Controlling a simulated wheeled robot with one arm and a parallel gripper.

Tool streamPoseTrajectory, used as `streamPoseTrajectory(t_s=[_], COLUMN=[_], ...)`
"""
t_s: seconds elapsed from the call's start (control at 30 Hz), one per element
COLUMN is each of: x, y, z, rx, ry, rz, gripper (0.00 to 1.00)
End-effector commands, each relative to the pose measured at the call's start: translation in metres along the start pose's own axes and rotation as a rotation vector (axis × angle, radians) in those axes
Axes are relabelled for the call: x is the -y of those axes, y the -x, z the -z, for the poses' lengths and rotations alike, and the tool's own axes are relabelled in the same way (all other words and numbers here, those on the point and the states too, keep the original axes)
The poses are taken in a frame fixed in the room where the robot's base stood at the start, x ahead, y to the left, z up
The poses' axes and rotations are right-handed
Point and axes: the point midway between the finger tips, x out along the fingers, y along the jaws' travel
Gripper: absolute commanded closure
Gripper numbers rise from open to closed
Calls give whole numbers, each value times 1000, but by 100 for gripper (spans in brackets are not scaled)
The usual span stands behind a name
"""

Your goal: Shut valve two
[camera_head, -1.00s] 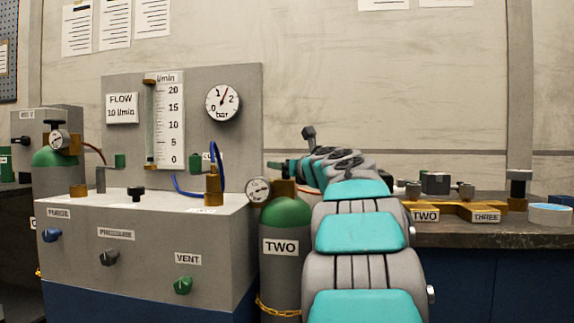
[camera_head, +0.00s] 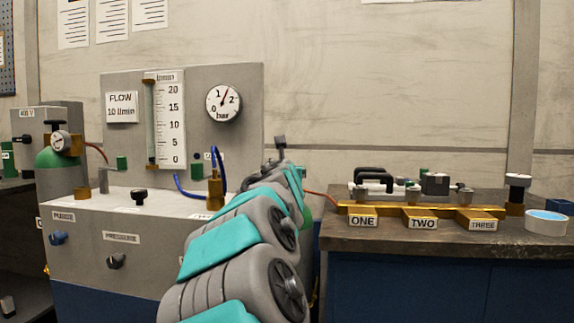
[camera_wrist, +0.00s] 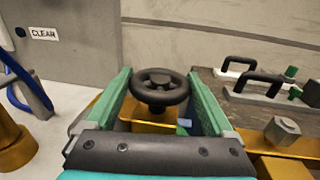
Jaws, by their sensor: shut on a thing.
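In the wrist view, my gripper (camera_wrist: 158,88) has its green fingers on either side of a black handwheel (camera_wrist: 158,92) and is shut on it. The wheel sits on a brass valve body (camera_wrist: 140,118). In the head view my arm hides the wheel, the fingers and most of the gas cylinder; a strip of its green shoulder (camera_head: 306,217) shows. On the bench at right, a brass manifold (camera_head: 390,212) carries labels ONE, TWO (camera_head: 422,224) and THREE. Its position TWO has no gripper on it.
A grey panel box (camera_head: 100,215) with PURGE and PRESSURE knobs stands left of my arm, with a blue hose (camera_head: 219,165) near it. Black-handled items (camera_head: 375,178) and a dish of blue liquid (camera_head: 547,221) are on the bench. A second cylinder (camera_head: 60,180) is far left.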

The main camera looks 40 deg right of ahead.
Motion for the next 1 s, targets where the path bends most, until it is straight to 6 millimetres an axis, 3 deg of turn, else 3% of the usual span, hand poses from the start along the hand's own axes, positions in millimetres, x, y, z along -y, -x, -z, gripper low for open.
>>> streamPoseTrajectory(t_s=[1.0], x=[-3], y=[0], z=[-5], rx=[3], ry=[-2], rz=[219], gripper=[68])
